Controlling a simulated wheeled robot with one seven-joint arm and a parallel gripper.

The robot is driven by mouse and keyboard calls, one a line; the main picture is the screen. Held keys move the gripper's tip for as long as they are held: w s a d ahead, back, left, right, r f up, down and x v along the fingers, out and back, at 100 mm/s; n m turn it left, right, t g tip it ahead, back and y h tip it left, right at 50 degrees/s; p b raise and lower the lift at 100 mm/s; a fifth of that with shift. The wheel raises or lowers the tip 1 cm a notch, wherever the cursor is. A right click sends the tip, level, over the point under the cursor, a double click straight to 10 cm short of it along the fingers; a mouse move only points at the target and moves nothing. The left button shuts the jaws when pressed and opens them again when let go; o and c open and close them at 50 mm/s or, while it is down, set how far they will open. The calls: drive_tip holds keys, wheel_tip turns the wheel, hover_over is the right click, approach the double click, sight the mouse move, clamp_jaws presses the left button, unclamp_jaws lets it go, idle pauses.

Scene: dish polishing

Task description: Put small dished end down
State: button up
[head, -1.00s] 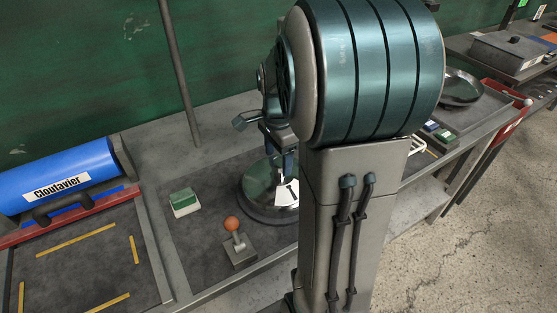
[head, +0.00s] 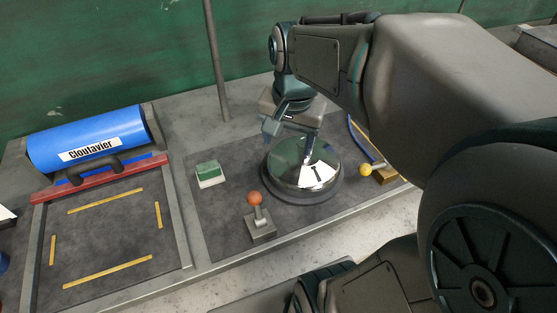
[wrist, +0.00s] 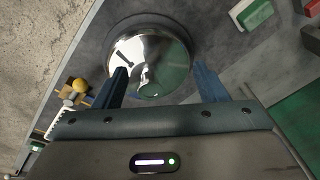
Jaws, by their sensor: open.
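The small dished end (head: 290,168) is a shiny mirror-like dome. It sits on a dark round base (head: 277,195) on the grey mat, with a white patch and dark mark on its near side. My gripper (head: 290,136) is open and empty at the dome's far side in the head view. In the wrist view the dome (wrist: 165,80) lies beyond my gripper (wrist: 160,70), its lower part between the two blue fingers. I cannot tell whether the fingers touch it or how high they are above it.
A lever with an orange ball (head: 255,199) stands in front. A green-and-white block (head: 209,173) lies left, and a yellow knob (head: 366,169) right. A blue cylinder labelled Cloutavier (head: 88,142) rests behind a yellow-marked empty mat area (head: 110,235). An upright pole (head: 215,65) stands behind.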

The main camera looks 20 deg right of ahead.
drive_tip(key=s+a+f+n+t, duration=0.1)
drive_tip(key=s+a+f+n, duration=0.2)
drive_tip(key=s+n, duration=0.3)
drive_tip(key=shift+a+f+n, duration=0.35)
drive_tip(key=shift+a+n, duration=0.2)
drive_tip(key=shift+n, duration=0.45)
drive_tip(key=shift+c, duration=0.4)
